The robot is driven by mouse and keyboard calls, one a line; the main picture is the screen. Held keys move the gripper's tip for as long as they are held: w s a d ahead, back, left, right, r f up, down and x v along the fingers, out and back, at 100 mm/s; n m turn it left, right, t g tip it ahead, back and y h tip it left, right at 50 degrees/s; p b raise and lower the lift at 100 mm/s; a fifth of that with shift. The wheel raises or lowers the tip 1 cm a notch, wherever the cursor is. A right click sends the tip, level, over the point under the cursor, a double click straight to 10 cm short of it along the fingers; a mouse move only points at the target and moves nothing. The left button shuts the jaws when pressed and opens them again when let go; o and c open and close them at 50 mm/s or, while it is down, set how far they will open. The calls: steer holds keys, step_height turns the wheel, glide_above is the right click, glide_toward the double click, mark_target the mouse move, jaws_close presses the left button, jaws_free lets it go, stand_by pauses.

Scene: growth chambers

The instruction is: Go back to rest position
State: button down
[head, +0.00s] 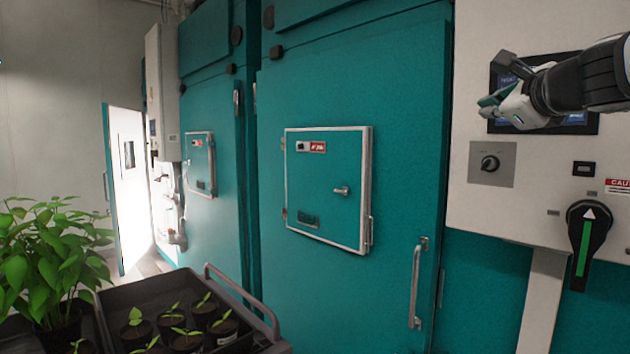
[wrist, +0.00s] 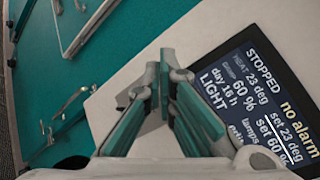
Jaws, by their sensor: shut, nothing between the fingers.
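My gripper (head: 488,107) is at the upper right in the head view, in front of the dark display screen (head: 585,122) of the white control panel (head: 467,100). Its teal-padded fingers are shut and empty. In the wrist view the fingers (wrist: 172,92) point towards the panel and partly cover the screen (wrist: 262,75). The readable screen text includes "STOPPED", "no alarm", "60 %", "set 23 deg" and "LIGHT". I cannot tell whether the fingertips touch the panel.
A knob (head: 489,163) and a large green-striped handle (head: 586,240) sit below the screen. Teal chamber doors (head: 405,100) with a small hatch (head: 330,215) are shut. A cart (head: 245,305) carries several potted seedlings, beside a leafy plant (head: 45,255). A door stands open (head: 112,190) far left.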

steer(key=s+a+f+n+g+y, duration=0.3)
steer(key=s+a+f+n, duration=0.3)
steer(key=a+f+n, duration=0.25)
steer(key=s+a+f+n+g+y, duration=0.2)
steer(key=s+a+f+n+g, duration=0.1)
steer(key=s+a+f+n, duration=0.45)
steer(key=s+a+f+n+g+h, duration=0.2)
steer(key=s+f+n+g, duration=0.3)
steer(key=s+f+n, duration=0.6)
steer(key=s+f+h, duration=0.1)
steer(key=s+f, duration=0.2)
steer(key=f, duration=0.2)
steer(key=shift+g, duration=0.3)
steer(key=shift+a, duration=0.1)
